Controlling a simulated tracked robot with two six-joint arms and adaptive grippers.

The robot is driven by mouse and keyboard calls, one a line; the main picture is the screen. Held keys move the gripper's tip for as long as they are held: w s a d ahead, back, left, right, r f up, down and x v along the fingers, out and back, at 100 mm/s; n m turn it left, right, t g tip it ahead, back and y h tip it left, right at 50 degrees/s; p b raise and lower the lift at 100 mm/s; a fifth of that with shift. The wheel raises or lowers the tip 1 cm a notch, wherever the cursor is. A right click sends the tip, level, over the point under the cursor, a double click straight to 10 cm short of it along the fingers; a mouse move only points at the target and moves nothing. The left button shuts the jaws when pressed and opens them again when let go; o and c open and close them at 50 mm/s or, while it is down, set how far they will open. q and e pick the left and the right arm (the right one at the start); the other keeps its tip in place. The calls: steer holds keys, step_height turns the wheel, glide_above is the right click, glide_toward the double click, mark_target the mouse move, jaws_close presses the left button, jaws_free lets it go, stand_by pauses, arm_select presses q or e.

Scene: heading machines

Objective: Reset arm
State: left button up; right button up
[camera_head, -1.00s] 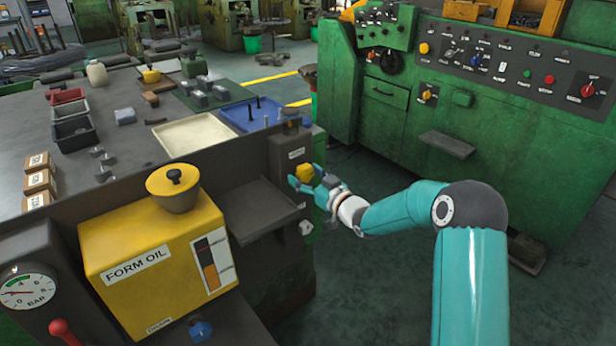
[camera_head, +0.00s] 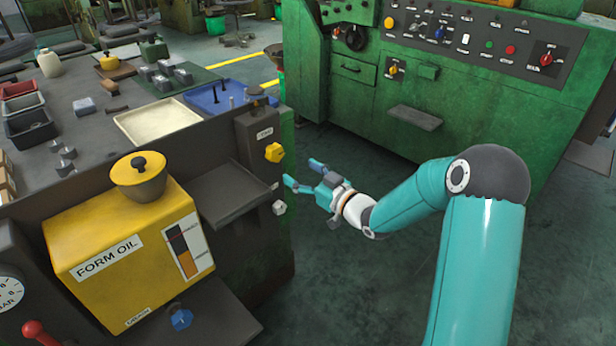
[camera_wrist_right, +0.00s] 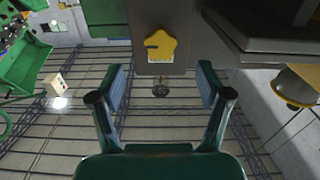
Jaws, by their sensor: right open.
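My right gripper (camera_head: 302,173) is open and empty in the head view. It hangs in the air just right of the dark machine's side, a little below and right of a yellow star-shaped knob (camera_head: 274,152). In the right wrist view the open fingers (camera_wrist_right: 160,90) stand apart with nothing between them, and the knob (camera_wrist_right: 161,44) shows ahead, above the fingertips and apart from them. My right arm reaches in from the lower right of the head view. My left gripper is not in view.
A yellow form oil box (camera_head: 125,245) stands on the near machine, beside a dark shelf (camera_head: 222,190). A green control cabinet (camera_head: 400,110) stands behind my right arm. The floor (camera_head: 330,270) below the gripper is clear.

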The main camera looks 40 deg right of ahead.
steer(key=shift+s, duration=1)
steer(key=shift+f, duration=0.1)
steer(key=s+a+f+m+g+y+p, duration=0.1)
steer(key=s+a+f+m+g+p, duration=0.2)
steer(key=a+f, duration=0.6)
steer(key=s+a+f+g+y+p, duration=0.1)
steer(key=s+a+f+g+p, duration=0.1)
steer(key=a+f+g+p, duration=0.35)
steer(key=s+a+f+g+p, duration=0.1)
steer(key=s+a+f+g, duration=0.3)
steer(key=s+a, duration=0.3)
steer(key=s+a+f+g, duration=0.5)
steer(key=s+a, duration=0.2)
steer(key=s, duration=0.5)
steer(key=shift+s+a+y+p, duration=0.3)
steer(key=shift+a+y+p, duration=0.1)
